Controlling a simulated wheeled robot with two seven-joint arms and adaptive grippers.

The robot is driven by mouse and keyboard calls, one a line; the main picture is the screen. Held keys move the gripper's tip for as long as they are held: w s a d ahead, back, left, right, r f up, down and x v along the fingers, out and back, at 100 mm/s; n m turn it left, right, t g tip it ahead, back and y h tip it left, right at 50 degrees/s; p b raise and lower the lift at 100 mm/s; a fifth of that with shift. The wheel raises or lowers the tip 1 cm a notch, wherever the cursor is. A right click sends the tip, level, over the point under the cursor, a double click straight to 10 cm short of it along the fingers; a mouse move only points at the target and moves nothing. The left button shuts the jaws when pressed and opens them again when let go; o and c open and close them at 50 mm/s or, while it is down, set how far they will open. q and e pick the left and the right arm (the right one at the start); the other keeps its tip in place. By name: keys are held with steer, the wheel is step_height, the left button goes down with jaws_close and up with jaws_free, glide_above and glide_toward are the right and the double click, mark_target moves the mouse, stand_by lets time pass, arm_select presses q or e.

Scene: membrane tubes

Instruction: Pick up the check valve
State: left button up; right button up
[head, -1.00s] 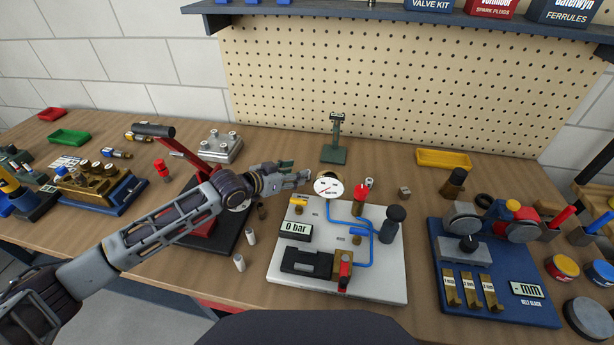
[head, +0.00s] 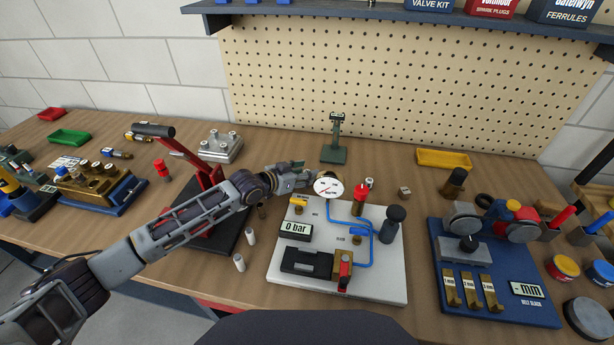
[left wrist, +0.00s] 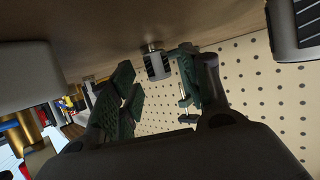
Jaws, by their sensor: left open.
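My left gripper (head: 298,176) is open, just behind and left of the white round gauge (head: 328,186); the gauge partly hides its tips. In the left wrist view, the two dark green finger pads (left wrist: 158,78) stand apart. A small ribbed grey metal fitting (left wrist: 157,65) shows between and beyond the tips, apparently untouched. I cannot tell surely whether it is the check valve. In the head view, a small silvery fitting (head: 369,183) and a small brownish block-like fitting (head: 405,192) stand on the bench behind the test plate. My right gripper is not in view.
A green stand (head: 334,152) rises behind. A red-handled press (head: 205,170) is left, beneath my arm. A yellow tray (head: 443,158) lies at the back right. The bench between stand and tray is clear.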

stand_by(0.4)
arm_select(q)
steer(key=c, duration=0.9)
steer(key=shift+r, duration=0.1)
steer(key=shift+c, duration=0.2)
step_height(320, 180, up, 10)
stand_by(0.5)
steer(key=shift+a, duration=0.1)
